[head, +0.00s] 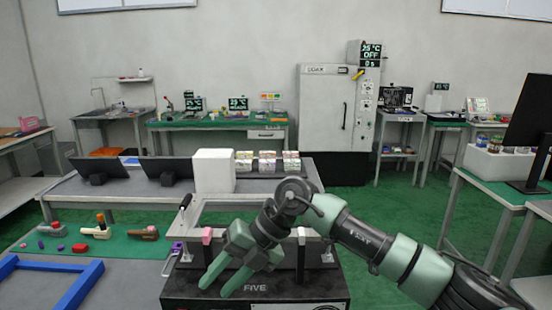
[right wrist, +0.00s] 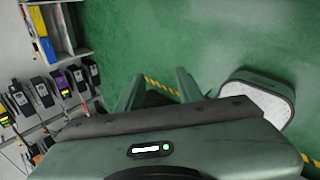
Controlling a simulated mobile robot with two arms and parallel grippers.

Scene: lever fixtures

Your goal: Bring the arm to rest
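My right arm (head: 360,240) comes in from the lower right and reaches across the middle of the head view. My right gripper (head: 215,288) points down and left, in front of the fixture marked FIVE (head: 180,290). Its two green fingers are apart with nothing between them. The right wrist view shows the same fingers (right wrist: 158,90) spread over green floor. The fixture has a grey frame (head: 250,197) and a black-handled lever (head: 185,203) at its left. The arm and gripper hide part of the fixture. My left gripper is not in view.
A blue frame (head: 62,285) and small coloured parts (head: 95,232) lie to the left. A table with a monitor (head: 530,125) is at right. Green floor (head: 350,195) is open behind my arm.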

